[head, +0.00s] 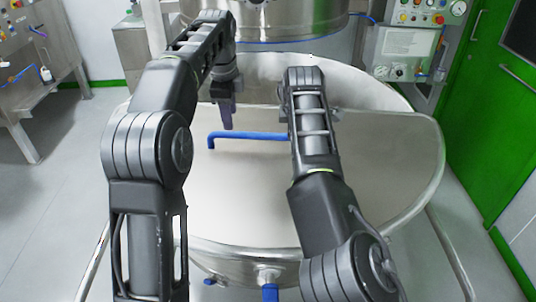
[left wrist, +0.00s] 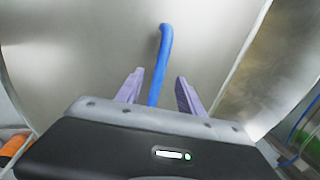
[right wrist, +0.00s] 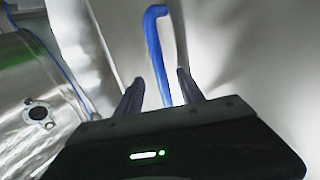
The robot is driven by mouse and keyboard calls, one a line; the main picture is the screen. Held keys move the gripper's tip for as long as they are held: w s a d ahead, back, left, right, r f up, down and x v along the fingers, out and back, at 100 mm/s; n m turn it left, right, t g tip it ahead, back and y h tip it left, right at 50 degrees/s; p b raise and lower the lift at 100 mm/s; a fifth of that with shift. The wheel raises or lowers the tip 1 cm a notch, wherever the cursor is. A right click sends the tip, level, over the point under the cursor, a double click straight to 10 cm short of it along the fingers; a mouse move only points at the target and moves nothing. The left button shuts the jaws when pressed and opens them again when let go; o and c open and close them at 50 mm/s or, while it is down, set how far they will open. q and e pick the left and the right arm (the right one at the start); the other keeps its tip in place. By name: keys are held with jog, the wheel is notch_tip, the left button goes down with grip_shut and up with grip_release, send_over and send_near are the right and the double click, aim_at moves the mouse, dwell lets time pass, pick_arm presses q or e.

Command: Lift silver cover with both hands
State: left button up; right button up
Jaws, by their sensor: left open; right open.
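The silver cover (head: 240,190) lies over the front of a large round steel vessel. A blue bar handle (head: 250,136) runs across its top, partly hidden behind my right arm in the head view. My left gripper (head: 226,118) is open above the handle's left part. In the left wrist view the handle (left wrist: 160,65) runs between the open fingers (left wrist: 155,92). In the right wrist view the handle (right wrist: 155,50) also runs between the open fingers of my right gripper (right wrist: 158,88). Whether any finger touches it, I cannot tell. The right fingertips are hidden in the head view.
The vessel's raised back rim (head: 375,83) stands behind the cover, below a steel cylinder (head: 275,18). A control panel (head: 405,45) is at the back right, beside a green door (head: 490,100). A steel cabinet (head: 35,55) stands at the left. The left floor is clear.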

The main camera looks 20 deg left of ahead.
aim_at(233, 132)
pick_arm(q)
jog(key=x, duration=0.5)
jog(key=shift+w+a+f, duration=0.1)
jog(key=shift+w+f, duration=0.1)
jog(key=shift+f, duration=0.15)
pick_arm(e)
jog(key=x, duration=0.6)
jog(key=shift+w+f, duration=0.15)
pick_arm(q)
jog(key=shift+f, duration=0.45)
pick_arm(e)
jog(key=shift+w+f, duration=0.1)
jog(key=shift+f, duration=0.2)
pick_arm(q)
jog(key=shift+c, duration=0.6)
pick_arm(e)
jog(key=shift+c, duration=0.6)
pick_arm(q)
grip_shut()
pick_arm(e)
grip_shut()
pick_arm(q)
jog(key=shift+r, duration=0.1)
